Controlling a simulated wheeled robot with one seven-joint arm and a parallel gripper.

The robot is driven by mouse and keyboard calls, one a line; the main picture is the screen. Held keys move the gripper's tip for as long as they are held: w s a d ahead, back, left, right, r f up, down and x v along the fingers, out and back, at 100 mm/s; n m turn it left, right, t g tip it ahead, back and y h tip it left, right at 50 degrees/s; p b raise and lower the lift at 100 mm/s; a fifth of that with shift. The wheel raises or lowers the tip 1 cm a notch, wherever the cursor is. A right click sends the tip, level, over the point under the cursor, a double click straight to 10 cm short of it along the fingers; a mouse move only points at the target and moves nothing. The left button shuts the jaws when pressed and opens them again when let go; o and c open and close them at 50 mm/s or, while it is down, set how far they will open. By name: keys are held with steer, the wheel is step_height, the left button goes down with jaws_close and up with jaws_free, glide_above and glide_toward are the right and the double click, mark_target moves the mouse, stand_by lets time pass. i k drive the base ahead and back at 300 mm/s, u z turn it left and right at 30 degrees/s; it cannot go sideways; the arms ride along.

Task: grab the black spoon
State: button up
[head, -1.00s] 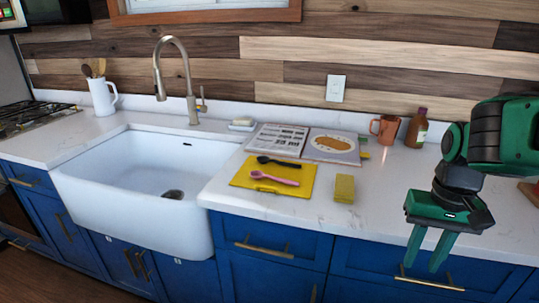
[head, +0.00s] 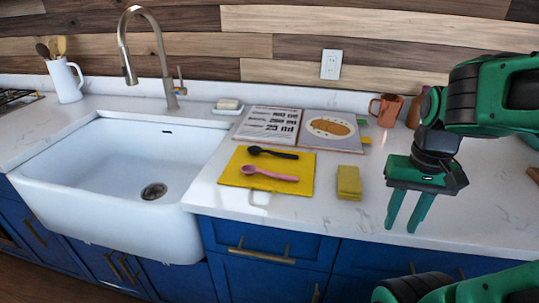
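The black spoon (head: 273,153) lies on a yellow cutting board (head: 236,175) on the white counter, in the middle of the head view. Its bowl end points left. A pink spoon (head: 269,174) lies just in front of it on the same board. My gripper (head: 401,228) is to the right of the board, over the counter's front part, with its fingers pointing down. The two green fingers are apart with nothing between them. The black spoon is in full view.
A yellow sponge (head: 349,183) sits between the board and my gripper. An open cookbook (head: 270,124) lies behind the board. A copper mug (head: 386,110) stands at the back right. A white sink (head: 120,172) is left of the board.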

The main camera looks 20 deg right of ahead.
mark_target(254, 150)
steer(key=z, duration=0.95)
steer(key=k, duration=1.9)
steer(key=u, duration=0.6)
steer(key=i, duration=1)
steer(key=z, duration=0.05)
